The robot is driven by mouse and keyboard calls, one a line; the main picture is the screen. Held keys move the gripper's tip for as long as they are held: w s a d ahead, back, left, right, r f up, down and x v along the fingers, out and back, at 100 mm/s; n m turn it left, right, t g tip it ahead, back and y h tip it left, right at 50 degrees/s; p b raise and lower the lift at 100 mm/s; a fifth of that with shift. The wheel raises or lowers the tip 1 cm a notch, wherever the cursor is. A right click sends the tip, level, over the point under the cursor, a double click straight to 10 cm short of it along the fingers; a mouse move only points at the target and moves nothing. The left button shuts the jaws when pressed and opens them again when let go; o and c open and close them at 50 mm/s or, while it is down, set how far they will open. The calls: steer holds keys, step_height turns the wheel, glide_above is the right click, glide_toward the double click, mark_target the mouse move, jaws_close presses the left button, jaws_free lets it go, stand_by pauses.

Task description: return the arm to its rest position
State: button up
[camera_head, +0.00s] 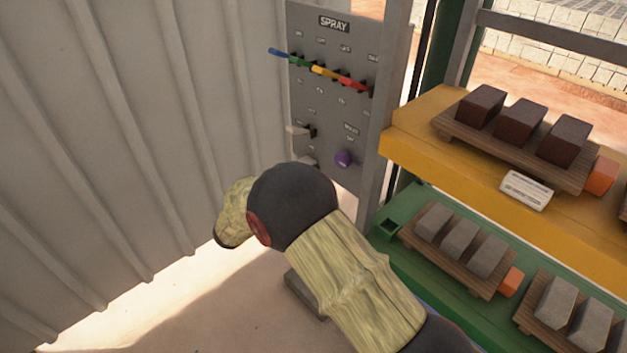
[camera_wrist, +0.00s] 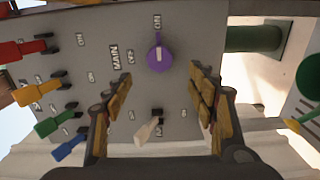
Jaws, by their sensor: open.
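My gripper (camera_wrist: 158,82) is open and empty in the wrist view, its two fingers apart in front of the grey control panel. The purple knob (camera_wrist: 159,58) shows beyond the gap between the fingertips, and a white lever (camera_wrist: 147,131) shows between the fingers. No contact with either is visible. In the head view my arm (camera_head: 350,280), in a yellowish sleeve with a dark joint, is bent in front of the panel's lower part. My gripper itself is hidden there.
The grey panel (camera_head: 318,100) marked SPRAY carries blue, green, yellow and red levers and the purple knob (camera_head: 343,159). A corrugated wall (camera_head: 130,130) stands at left. At right, a yellow shelf (camera_head: 410,150) and a green shelf (camera_head: 400,265) hold blocks on boards.

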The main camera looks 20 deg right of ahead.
stand_by(0.3)
steer(key=s+f+n+g+y, duration=0.3)
steer(key=s+f+g, duration=0.1)
steer(key=s+f, duration=0.45)
steer(key=s+a+r+m+g+y, duration=0.1)
steer(key=s+g+y, duration=0.15)
steer(key=s, duration=0.25)
steer(key=s+a+g+y, duration=0.1)
steer(key=s+y, duration=0.2)
steer(key=s, duration=0.2)
steer(key=s+a+r+m+t+y+p, duration=0.3)
steer(key=s+a+r+y, duration=0.4)
steer(key=s+r, duration=0.35)
steer(key=s+d+r+m+t+y+p, duration=0.1)
steer(key=s+r+t, duration=0.3)
steer(key=r, duration=0.7)
steer(key=shift+d+r+m, duration=0.15)
steer(key=shift+r+m, duration=0.1)
steer(key=shift+m, duration=0.65)
